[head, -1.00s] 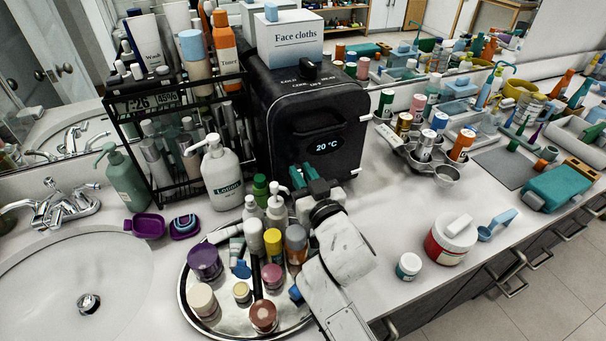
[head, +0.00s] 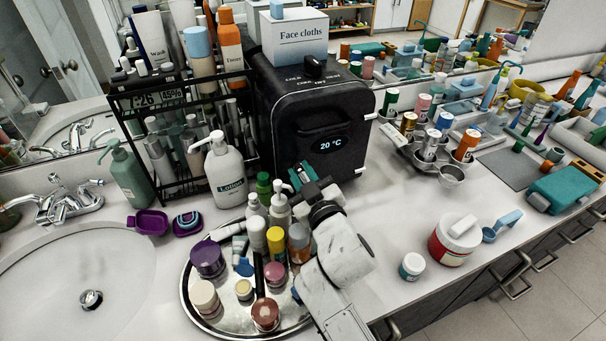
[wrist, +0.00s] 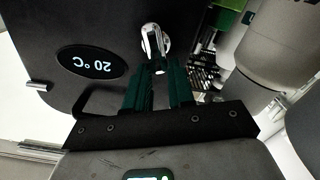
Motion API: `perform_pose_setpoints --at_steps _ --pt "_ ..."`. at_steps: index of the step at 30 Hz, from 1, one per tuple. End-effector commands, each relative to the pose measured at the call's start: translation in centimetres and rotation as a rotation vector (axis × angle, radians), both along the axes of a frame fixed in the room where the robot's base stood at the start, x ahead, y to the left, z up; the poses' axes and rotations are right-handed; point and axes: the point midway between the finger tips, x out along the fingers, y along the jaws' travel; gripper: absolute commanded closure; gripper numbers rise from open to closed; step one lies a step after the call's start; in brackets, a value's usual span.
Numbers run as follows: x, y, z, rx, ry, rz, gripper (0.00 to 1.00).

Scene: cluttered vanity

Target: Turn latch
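The black box (head: 290,125) with a "20 °C" display stands on the counter and fills much of the wrist view, upside down (wrist: 80,25). A small shiny metal latch (wrist: 152,40) is on its front, near the box's edge in the wrist view. In the head view I cannot make out the latch at my gripper (head: 302,177). My gripper's teal fingers (wrist: 158,68) point at the latch, with a narrow gap between them. The latch shows just beyond the fingertips; I cannot tell whether they touch it. Nothing is clearly held.
A round metal tray (head: 190,292) with several bottles and jars lies below my arm. A lotion bottle (head: 226,178) and a black rack (head: 180,95) stand left of the box. A red-and-white jar (head: 452,242) stands to the right.

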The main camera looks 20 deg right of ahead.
Motion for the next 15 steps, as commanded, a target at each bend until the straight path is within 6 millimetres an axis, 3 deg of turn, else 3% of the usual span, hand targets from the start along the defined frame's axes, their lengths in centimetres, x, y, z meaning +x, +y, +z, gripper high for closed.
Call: perform_pose_setpoints --at_steps 7,15 --pt "-0.01 0.05 -0.02 0.001 0.0 0.001 0.53" --pt "-0.01 0.19 -0.07 0.001 0.001 0.004 0.53"
